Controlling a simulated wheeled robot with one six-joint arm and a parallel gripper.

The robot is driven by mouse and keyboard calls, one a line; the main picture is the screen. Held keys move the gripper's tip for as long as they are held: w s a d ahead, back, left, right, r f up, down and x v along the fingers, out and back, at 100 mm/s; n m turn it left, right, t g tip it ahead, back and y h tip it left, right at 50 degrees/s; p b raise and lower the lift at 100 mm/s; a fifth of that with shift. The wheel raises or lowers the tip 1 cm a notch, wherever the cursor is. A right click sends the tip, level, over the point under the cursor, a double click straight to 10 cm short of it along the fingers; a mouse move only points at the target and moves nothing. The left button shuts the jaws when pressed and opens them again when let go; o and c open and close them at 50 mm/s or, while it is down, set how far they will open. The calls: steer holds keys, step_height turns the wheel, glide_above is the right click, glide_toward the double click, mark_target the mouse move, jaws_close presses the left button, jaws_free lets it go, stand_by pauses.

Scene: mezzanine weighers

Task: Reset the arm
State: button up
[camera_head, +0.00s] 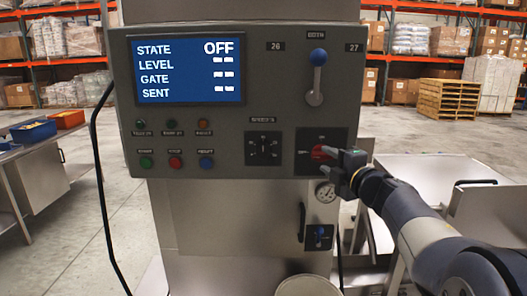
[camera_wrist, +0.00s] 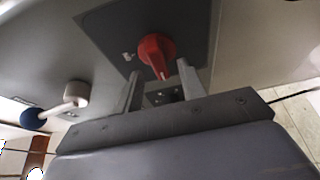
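The grey control panel (camera_head: 220,115) faces me in the head view, with a blue screen (camera_head: 188,68) reading STATE OFF and dashes beside LEVEL, GATE and SENT. A red rotary knob (camera_head: 321,152) sits on a dark plate at its lower right. My gripper (camera_head: 341,160) is right at this knob, coming from the right. In the wrist view the red knob (camera_wrist: 156,54) lies between and slightly beyond the fingertips of my gripper (camera_wrist: 160,70). The fingers are apart, with gaps visible beside the knob. Part of the knob is hidden by the gripper in the head view.
Round buttons (camera_head: 176,162) are at lower left. A black cable (camera_head: 98,160) hangs left. Metal tables flank the machine.

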steer(key=shift+x, duration=1.05)
steer(key=shift+f+m+b, duration=0.35)
steer(key=shift+m+b, duration=0.05)
steer(key=shift+b, duration=0.3)
steer(key=shift+s+m+t+b, duration=0.15)
steer(key=shift+m+t+b, duration=0.35)
steer(key=shift+m+b, duration=0.4)
steer(key=shift+m+t+b, duration=0.3)
steer(key=shift+m+b, duration=0.45)
steer(key=shift+m, duration=0.25)
steer(key=shift+r+m+t+b, duration=0.15)
steer(key=shift+m+t+b, duration=0.35)
steer(key=shift+m, duration=0.4)
steer(key=shift+r, duration=0.1)
